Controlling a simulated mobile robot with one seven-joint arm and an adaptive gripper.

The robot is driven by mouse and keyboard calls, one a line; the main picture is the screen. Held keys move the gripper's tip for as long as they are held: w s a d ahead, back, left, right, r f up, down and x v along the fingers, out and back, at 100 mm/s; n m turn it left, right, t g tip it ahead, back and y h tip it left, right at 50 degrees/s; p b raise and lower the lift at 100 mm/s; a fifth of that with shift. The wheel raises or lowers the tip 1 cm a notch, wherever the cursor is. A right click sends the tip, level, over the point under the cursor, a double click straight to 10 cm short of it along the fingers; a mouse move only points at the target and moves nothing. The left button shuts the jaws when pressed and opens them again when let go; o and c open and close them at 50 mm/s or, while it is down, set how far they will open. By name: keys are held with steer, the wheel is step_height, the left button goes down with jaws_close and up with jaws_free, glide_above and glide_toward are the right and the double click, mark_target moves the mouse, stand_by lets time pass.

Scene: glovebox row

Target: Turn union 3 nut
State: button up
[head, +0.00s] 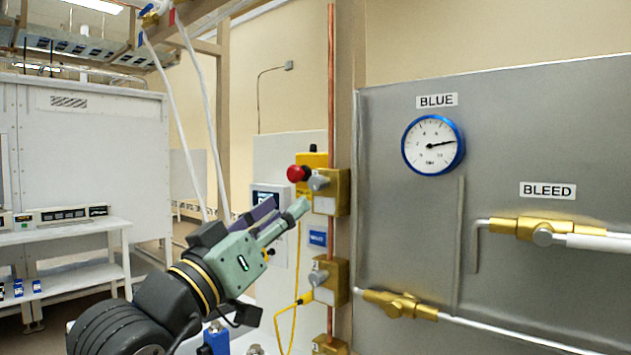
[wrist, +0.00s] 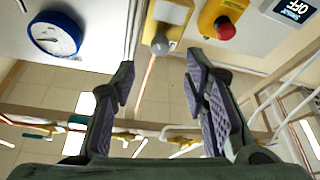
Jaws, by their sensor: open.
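My gripper (head: 283,207) is raised in front of the vertical copper pipe (head: 331,90), pointing up and right toward the top brass block. In the wrist view my gripper (wrist: 160,72) is open, with nothing between its purple-padded fingers. The top brass block (head: 340,190) has a grey nut (head: 318,181). In the wrist view this nut (wrist: 160,45) lies ahead of the gap between the fingertips and looks apart from them. A middle brass block (head: 338,280) has another grey nut (head: 318,277). A third block (head: 330,346) is cut off below. I cannot tell which is union 3.
A red emergency button (head: 296,173) on a yellow box sits close left of the top block. The steel panel (head: 400,220) on the right carries a blue-rimmed gauge (head: 433,145) and brass valves (head: 540,229). White hoses (head: 205,120) hang behind my gripper.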

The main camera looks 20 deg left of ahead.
mark_target(313, 186)
steer(key=p+x, duration=0.3)
steer(key=x, duration=0.5)
steer(key=shift+w+r, duration=0.1)
steer(key=shift+w, duration=0.15)
steer(key=shift+c, duration=0.5)
jaws_close()
